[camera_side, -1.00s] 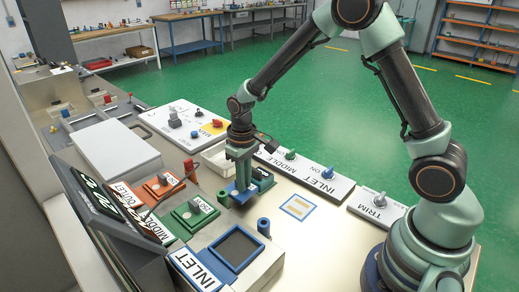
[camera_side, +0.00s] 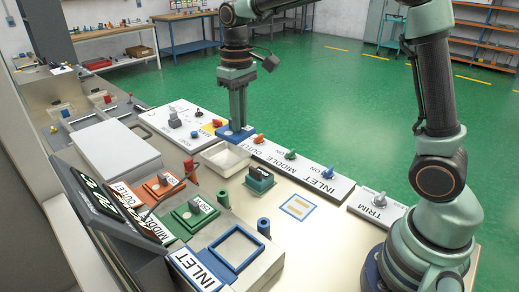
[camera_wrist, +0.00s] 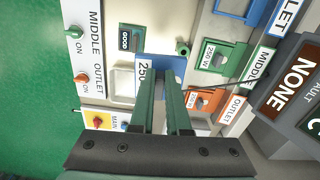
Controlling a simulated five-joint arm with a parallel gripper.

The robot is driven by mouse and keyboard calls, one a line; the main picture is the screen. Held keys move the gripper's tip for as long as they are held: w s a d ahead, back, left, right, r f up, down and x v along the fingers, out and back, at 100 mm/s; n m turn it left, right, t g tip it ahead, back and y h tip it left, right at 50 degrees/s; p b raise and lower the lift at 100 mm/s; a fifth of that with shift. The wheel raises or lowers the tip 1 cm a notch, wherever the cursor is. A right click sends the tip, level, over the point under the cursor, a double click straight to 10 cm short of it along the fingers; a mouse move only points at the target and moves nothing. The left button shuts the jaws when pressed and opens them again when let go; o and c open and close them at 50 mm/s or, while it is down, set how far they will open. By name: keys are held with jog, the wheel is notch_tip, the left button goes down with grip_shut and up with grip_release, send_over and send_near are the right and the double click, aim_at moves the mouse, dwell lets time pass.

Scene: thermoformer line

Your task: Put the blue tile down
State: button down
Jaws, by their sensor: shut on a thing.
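My gripper (camera_side: 237,126) is shut on the blue tile (camera_side: 232,136), which hangs from its fingertips. In the side view the tile shows beyond the white tray (camera_side: 222,158), in front of the switch panel edge. I cannot tell its exact height. In the wrist view the two green fingers (camera_wrist: 165,92) reach down to the tile (camera_wrist: 158,62), whose white label reads 250; the fingers hide part of it. The empty blue INLET frame (camera_side: 237,248) lies at the front.
An orange tile (camera_side: 163,185) and a green tile (camera_side: 194,210) sit in the middle left. The GOOD block (camera_side: 259,180) stands right of the tray. The blue-outlined mat (camera_side: 297,208) and bench around it are clear. Knob panels (camera_side: 302,170) line the far edge.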

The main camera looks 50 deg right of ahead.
jog(key=w+d+r, duration=0.1)
jog(key=w+d, duration=0.2)
jog(key=w, duration=0.5)
send_over(230, 164)
jog(key=shift+m, duration=0.4)
notch_tip(230, 164, down, 20)
jog(key=shift+a+f, duration=0.1)
jog(key=shift+f, duration=0.15)
jog(key=c, duration=0.9)
grip_release()
jog(key=shift+f, duration=0.15)
